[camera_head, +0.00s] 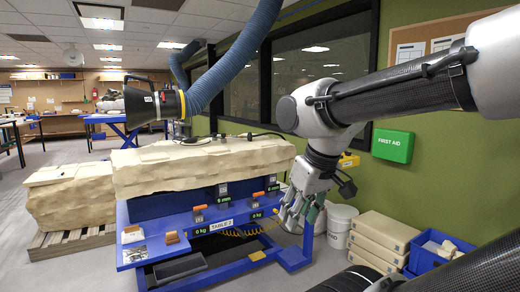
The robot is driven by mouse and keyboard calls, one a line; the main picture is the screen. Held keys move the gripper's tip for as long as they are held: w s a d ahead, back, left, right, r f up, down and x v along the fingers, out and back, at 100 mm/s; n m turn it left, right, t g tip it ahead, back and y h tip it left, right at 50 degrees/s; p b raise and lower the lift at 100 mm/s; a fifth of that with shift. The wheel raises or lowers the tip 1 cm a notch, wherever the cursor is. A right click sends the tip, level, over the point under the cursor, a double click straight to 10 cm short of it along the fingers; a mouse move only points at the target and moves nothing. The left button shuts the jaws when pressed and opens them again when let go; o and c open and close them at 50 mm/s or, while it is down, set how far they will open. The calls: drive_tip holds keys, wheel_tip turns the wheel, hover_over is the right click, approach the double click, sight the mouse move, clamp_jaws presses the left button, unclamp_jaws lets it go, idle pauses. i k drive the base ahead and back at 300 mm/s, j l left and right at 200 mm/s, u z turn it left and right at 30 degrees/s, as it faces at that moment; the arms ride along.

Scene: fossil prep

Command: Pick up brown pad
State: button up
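A small orange-brown block (172,238), which looks like the brown pad, lies on the blue side shelf (135,256) at the front left of the blue table. A white item with a brownish top (132,231) sits to its left on the same shelf. My gripper (298,217) hangs pointing down at the right end of the table, well to the right of the block and apart from it. Its fingers are small and overlap in this view, so I cannot tell whether they are open or shut. I see nothing clearly held.
A large pale fossil jacket (200,165) covers the blue table. A black extractor hood (150,104) on a blue hose hangs above it. A grey tray (180,267) sits below the shelf. A white bucket (340,225), cream boxes (380,238) and a blue crate (425,262) stand at right.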

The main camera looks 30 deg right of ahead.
sight(171, 238)
drive_tip(key=i, duration=2.15)
